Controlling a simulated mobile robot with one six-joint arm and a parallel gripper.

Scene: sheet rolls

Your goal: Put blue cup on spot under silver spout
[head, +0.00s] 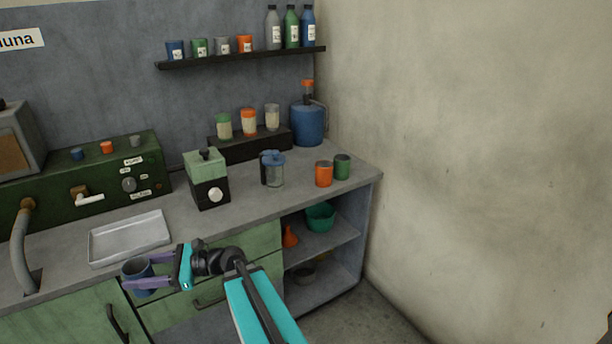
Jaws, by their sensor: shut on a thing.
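The blue cup (137,266) is dark blue and sits between the purple fingers of my gripper (148,283). The gripper is shut on it and holds it in front of the counter edge, before the metal tray. The cup looks roughly upright, with its lower part partly hidden by the fingers. A pale, silvery spout (90,199) juts from the front of the green machine (60,195), behind and left of the tray. No marked spot under it can be made out. A grey curved pipe (20,245) stands farther left.
The metal tray (130,238) lies on the counter (235,210) behind the cup. A green blender-like box (207,180), a jug (273,170), an orange cup (324,174) and a dark green cup (342,167) stand to the right. Cabinet handles protrude below.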

